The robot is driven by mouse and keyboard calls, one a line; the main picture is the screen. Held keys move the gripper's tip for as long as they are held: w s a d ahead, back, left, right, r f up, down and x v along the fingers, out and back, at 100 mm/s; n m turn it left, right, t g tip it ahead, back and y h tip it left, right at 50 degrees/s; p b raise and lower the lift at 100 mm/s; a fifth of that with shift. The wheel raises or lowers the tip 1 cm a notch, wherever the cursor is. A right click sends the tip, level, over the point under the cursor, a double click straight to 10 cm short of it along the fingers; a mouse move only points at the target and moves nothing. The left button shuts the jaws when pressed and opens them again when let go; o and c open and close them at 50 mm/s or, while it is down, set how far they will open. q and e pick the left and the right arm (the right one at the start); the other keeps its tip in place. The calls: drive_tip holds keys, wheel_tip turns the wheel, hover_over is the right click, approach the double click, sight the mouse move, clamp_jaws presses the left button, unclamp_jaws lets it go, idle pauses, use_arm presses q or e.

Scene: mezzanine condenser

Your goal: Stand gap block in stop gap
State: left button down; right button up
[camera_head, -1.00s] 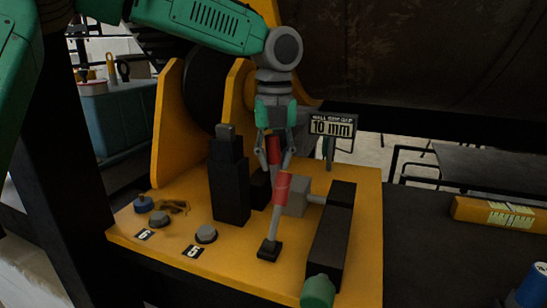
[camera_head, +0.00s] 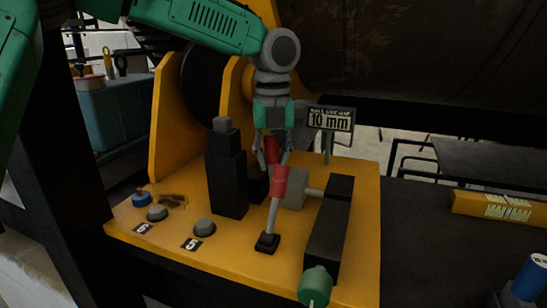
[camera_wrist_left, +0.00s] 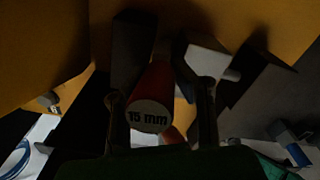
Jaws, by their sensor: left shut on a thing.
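My left gripper (camera_head: 271,158) is over the middle of the yellow bench plate (camera_head: 215,262), its fingers shut on a red round piece (camera_head: 271,146). In the left wrist view, this red piece (camera_wrist_left: 149,112) shows a pale end face reading "15 mm". A grey rod with a red grip (camera_head: 279,182) leans up from a small black foot just below the fingers; I cannot tell whether it touches the held piece. A grey block (camera_head: 290,195) stands close at right, with a rod to a long black housing (camera_head: 330,232). The stop gap's edges are partly hidden. My right gripper is not in view.
A sign (camera_head: 330,119) reading "10 mm" stands behind the grey block. A tall black stepped post (camera_head: 227,172) stands left of the gripper. A green knob (camera_head: 315,286) ends the housing.

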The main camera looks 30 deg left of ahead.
use_arm(q)
drive_tip(key=shift+f, duration=0.2)
idle(0.3)
drive_tip(key=c, duration=1.3)
unclamp_jaws()
drive_tip(key=shift+o, duration=0.2)
wheel_tip(320, 180, up, 12)
drive_tip(key=shift+f, duration=0.1)
